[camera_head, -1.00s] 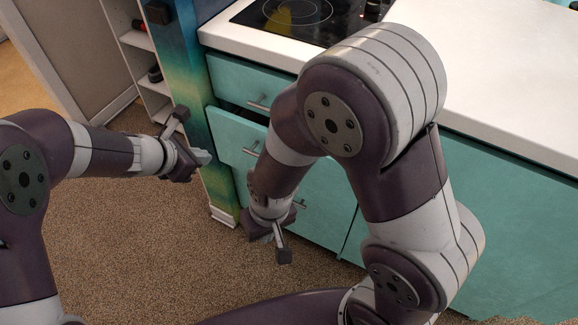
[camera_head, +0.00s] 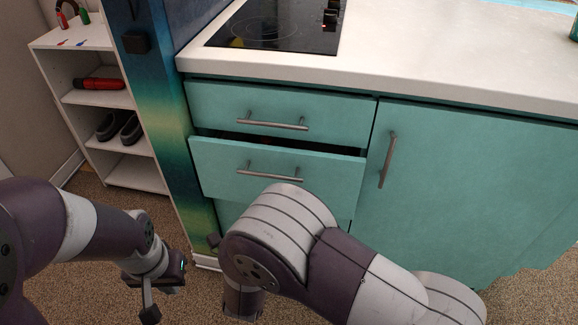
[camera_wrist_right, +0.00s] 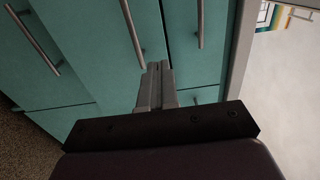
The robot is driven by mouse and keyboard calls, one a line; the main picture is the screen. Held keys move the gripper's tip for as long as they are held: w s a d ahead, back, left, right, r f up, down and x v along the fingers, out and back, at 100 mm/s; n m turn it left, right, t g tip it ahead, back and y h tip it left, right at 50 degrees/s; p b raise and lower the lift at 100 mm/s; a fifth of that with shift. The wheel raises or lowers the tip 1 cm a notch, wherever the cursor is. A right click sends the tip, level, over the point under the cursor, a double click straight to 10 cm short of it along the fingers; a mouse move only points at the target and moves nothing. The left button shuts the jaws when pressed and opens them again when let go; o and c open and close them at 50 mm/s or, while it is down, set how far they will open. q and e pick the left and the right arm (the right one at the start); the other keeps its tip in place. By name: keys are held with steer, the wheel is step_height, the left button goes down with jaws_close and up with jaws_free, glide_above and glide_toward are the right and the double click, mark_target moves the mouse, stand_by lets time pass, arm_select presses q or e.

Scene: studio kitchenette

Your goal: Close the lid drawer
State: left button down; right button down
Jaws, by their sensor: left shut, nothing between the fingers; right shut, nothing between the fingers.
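The lid drawer, which I take to be the second teal drawer (camera_head: 222,172), stands slightly open in the head view. A dark gap shows along its top edge, and its bar handle (camera_head: 270,176) is on the front. My left gripper (camera_head: 178,268) is shut and empty, low at the left, in front of the painted panel and apart from the drawer. My right gripper is mostly hidden behind my right arm in the head view. In the right wrist view its fingers (camera_wrist_right: 155,88) are shut and empty, pointing towards teal fronts; contact cannot be told.
The top drawer (camera_head: 340,110) looks shut. A cupboard door (camera_head: 460,180) is to the right, under the white counter (camera_head: 440,60) with a black hob (camera_head: 275,25). A white shelf (camera_head: 135,175) with shoes stands left. Carpet (camera_head: 85,205) is open at the left.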

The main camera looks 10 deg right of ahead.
mark_target(287, 155)
steer(key=b+x, duration=0.2)
steer(key=x, duration=0.9)
steer(key=shift+w+d+f, duration=0.1)
steer(key=shift+w+f, duration=0.05)
steer(key=shift+w, duration=0.1)
steer(key=shift+w+d+b, duration=0.15)
steer(key=shift+w+b, duration=0.2)
steer(key=shift+w, duration=0.3)
